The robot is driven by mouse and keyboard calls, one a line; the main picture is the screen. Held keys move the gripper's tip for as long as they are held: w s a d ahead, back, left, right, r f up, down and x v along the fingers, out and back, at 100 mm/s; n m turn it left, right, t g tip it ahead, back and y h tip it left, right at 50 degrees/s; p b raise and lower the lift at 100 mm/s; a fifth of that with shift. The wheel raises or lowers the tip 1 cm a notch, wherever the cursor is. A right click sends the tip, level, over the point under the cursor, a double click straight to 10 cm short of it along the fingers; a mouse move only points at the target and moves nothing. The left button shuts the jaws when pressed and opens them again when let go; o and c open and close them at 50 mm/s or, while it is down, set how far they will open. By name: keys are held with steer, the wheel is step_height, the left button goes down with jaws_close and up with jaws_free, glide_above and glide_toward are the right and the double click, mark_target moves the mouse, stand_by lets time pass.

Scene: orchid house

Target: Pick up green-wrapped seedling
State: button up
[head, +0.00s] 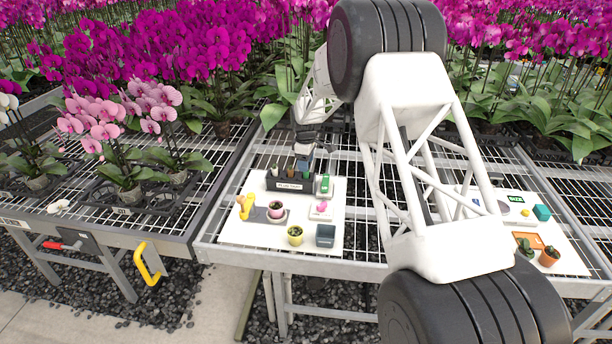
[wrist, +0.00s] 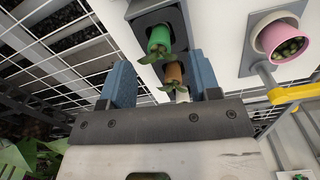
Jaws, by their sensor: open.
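The green-wrapped seedling (wrist: 158,41) stands in a dark rack (wrist: 180,14) in the wrist view, its leaves toward the camera. A brown-wrapped seedling (wrist: 173,74) is beside it, and a white-wrapped one (wrist: 182,95) is partly hidden by my gripper. My gripper (wrist: 160,66) is open and empty. Its two blue fingers lie to either side of the row, with the brown-wrapped seedling between them and the green one just beyond the fingertips. In the head view my gripper (head: 304,158) is over the labelled rack (head: 290,185), hiding part of its row.
Orchids stand behind. The board's front left is clear.

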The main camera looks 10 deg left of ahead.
mark_target(306, 175)
steer(key=shift+w+f, duration=0.1)
steer(key=shift+f, duration=1.8)
steer(key=c, duration=1)
